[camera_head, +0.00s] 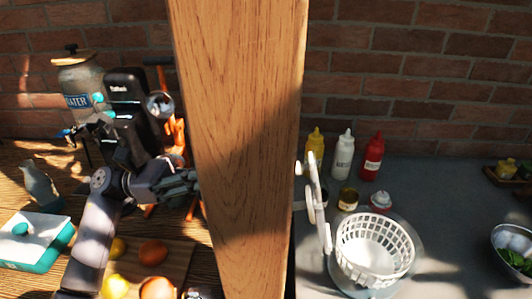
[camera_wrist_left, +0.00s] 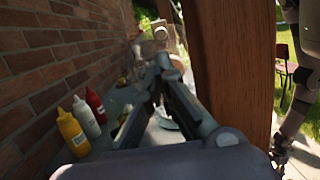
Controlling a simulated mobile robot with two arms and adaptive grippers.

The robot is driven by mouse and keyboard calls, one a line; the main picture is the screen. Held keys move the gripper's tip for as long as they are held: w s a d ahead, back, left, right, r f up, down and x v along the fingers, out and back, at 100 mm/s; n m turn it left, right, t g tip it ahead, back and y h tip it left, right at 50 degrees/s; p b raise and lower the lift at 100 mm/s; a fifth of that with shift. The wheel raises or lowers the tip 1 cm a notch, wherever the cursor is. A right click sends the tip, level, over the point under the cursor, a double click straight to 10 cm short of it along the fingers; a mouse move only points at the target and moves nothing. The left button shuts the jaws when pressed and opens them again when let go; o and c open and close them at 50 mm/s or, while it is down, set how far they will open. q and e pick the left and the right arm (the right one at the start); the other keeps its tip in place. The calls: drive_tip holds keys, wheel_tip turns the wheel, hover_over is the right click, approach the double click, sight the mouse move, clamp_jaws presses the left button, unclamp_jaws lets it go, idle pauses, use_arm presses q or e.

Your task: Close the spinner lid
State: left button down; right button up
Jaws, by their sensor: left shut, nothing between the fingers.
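The salad spinner is a white slotted basket (camera_head: 375,248) in a clear bowl on the grey counter, right of the wooden post. Its white lid (camera_head: 318,205) stands upright at the basket's left side, open and seen nearly edge-on. My left gripper (camera_wrist_left: 160,75) is shut and empty. In the head view its arm reaches in from the left and its fingertips are hidden behind the post. In the left wrist view the fingers cover most of the spinner. At the right edge of that view hangs what looks like my right gripper (camera_wrist_left: 281,152), small and dark.
The thick wooden post (camera_head: 240,130) blocks the middle of the head view. Yellow (camera_head: 315,144), white (camera_head: 343,155) and red (camera_head: 373,156) bottles stand behind the spinner, with small jars before them. A bowl of greens (camera_head: 513,250) is at right. The counter between is clear.

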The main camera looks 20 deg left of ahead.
use_arm(q)
drive_tip(key=d+r+p, duration=0.2)
drive_tip(key=d+p, duration=0.1)
drive_tip(key=d, duration=0.1)
drive_tip(key=p, duration=0.5)
approach(313, 202)
drive_tip(key=w+d+r, duration=0.3)
drive_tip(key=w+r, duration=0.1)
drive_tip(key=w, duration=0.1)
drive_tip(key=shift+w+a, duration=0.1)
drive_tip(key=shift+a, duration=0.1)
use_arm(e)
wheel_tip(313, 202, up, 8)
drive_tip(key=s, duration=0.1)
drive_tip(key=shift+d, duration=0.2)
drive_tip(key=shift+s+f, duration=0.1)
drive_tip(key=shift+s, duration=0.1)
